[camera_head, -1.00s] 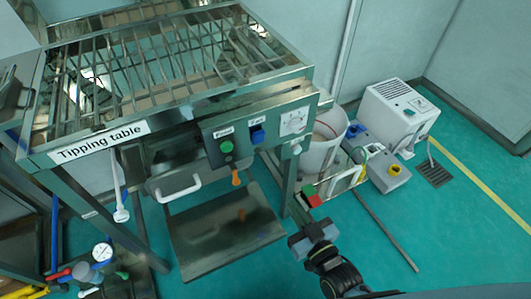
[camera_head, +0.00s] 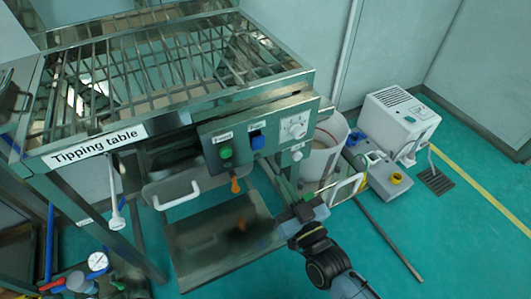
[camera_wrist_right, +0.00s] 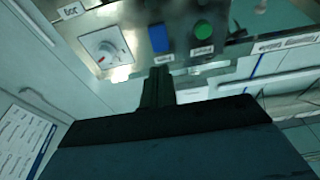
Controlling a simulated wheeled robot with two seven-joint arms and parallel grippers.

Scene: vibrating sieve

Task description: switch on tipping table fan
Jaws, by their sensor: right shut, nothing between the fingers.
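The tipping table (camera_head: 60,160) stands at the left, with a grey control panel on its front right edge. The panel carries a green round button (camera_head: 225,153), a blue switch (camera_head: 257,140) labelled as the fan, and a white dial (camera_head: 293,127). In the right wrist view the blue switch (camera_wrist_right: 158,38) is between the dial (camera_wrist_right: 104,47) and the green button (camera_wrist_right: 203,29). My right gripper (camera_head: 296,203) is shut and empty, below and right of the blue switch. Its finger (camera_wrist_right: 157,88) points towards the switch, apart from it. My left gripper is out of view.
An orange knob (camera_head: 235,185) hangs under the panel. A white handle (camera_head: 177,195) and a lower metal tray (camera_head: 205,250) are left of my right arm. A white bucket (camera_head: 322,155) and a white machine (camera_head: 398,120) stand at right. The floor at lower right is mostly clear.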

